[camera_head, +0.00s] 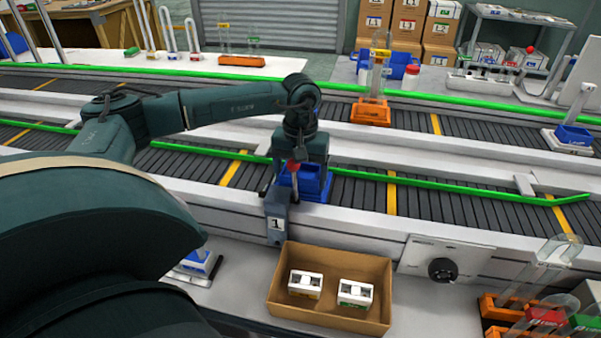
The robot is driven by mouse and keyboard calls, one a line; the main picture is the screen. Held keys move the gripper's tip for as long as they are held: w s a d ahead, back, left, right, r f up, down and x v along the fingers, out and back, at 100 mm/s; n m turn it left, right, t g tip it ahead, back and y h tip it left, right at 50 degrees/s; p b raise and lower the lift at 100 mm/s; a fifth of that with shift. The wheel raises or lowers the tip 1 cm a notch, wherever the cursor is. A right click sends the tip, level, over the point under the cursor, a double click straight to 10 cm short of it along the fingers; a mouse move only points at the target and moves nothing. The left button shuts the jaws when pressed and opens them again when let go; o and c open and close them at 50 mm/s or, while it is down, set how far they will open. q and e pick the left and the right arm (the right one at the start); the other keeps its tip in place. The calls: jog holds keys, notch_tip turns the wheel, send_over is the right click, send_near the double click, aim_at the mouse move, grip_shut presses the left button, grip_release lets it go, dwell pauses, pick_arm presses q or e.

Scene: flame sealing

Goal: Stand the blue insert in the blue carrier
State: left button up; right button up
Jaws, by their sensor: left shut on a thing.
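The blue carrier (317,188) sits on the near conveyor, directly below my left gripper (303,166). My left gripper points down and is shut at the carrier. The thing between its fingers is hidden by the gripper and by a red-knobbed post in front. I take it to be the blue insert, but cannot see whether it is in the carrier or just above it. My right gripper is not in view.
A grey block marked 1 (276,219) stands in front of the carrier. A cardboard box (330,321) holds two white pieces, labelled yellow and green. An orange carrier (370,113) with clear tubes stands on the far conveyor. Orange trays (492,309) stand at lower right.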

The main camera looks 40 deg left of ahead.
pick_arm(q)
jog(key=shift+f, duration=0.1)
dwell(0.3)
jog(key=o, duration=1.1)
jog(key=shift+o, duration=0.2)
notch_tip(320, 180, up, 13)
jog(key=shift+b, duration=0.3)
